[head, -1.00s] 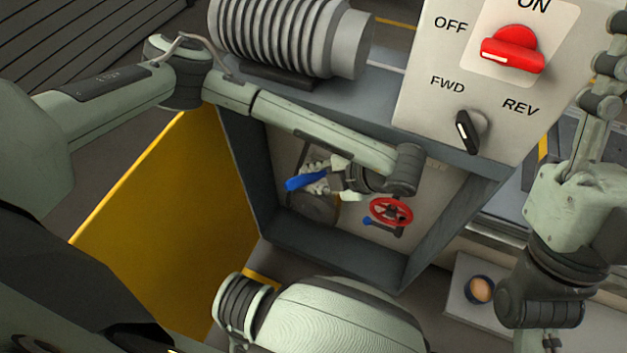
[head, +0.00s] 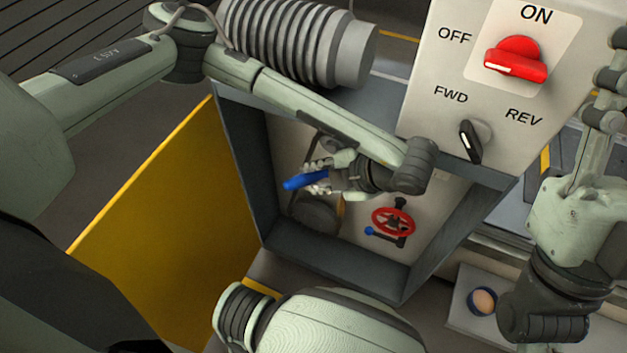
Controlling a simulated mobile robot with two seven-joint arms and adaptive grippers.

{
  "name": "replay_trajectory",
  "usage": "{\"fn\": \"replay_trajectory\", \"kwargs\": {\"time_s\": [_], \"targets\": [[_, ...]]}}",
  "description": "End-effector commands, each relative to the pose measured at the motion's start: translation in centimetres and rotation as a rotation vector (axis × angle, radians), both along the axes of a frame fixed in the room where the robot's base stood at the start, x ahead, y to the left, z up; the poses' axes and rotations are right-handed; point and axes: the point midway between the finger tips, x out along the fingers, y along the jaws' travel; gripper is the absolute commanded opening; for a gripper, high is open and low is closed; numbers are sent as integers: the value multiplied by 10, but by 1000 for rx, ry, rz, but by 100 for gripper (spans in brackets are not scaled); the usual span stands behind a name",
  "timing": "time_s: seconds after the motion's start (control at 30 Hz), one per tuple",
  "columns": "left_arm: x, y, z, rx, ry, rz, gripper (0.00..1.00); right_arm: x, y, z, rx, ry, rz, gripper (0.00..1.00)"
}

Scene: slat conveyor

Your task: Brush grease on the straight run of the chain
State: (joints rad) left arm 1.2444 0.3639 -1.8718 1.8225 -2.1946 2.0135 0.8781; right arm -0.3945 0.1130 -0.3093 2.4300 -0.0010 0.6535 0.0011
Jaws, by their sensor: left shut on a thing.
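My left gripper (head: 318,178) reaches into the open cabinet and is shut on a blue-handled brush (head: 298,182). The blue handle points left and slightly down; I cannot make out the bristles. The dark chain (head: 293,196) runs in a narrow loop behind the gripper, down to a dark round wheel (head: 318,217). The gripper hides part of the chain, and I cannot tell whether the brush touches it. My right arm hangs at the right edge, with its gripper out of view. A small blue-rimmed pot (head: 483,301) with tan contents stands at the lower right.
A red handwheel (head: 393,222) and a blue-tipped lever (head: 385,235) sit right of the chain. The cabinet frame (head: 335,268) surrounds the opening. A yellow panel (head: 165,220) stands open at left. The control box (head: 425,100) and ribbed motor (head: 300,45) are above.

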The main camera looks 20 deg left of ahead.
Motion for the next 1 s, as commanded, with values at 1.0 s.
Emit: {"fn": "replay_trajectory", "kwargs": {"time_s": [1.0], "targets": [[0, 1, -71, 1, 4, 3, 0, 1, 0, -68, -1, 2, 0, 40]]}}
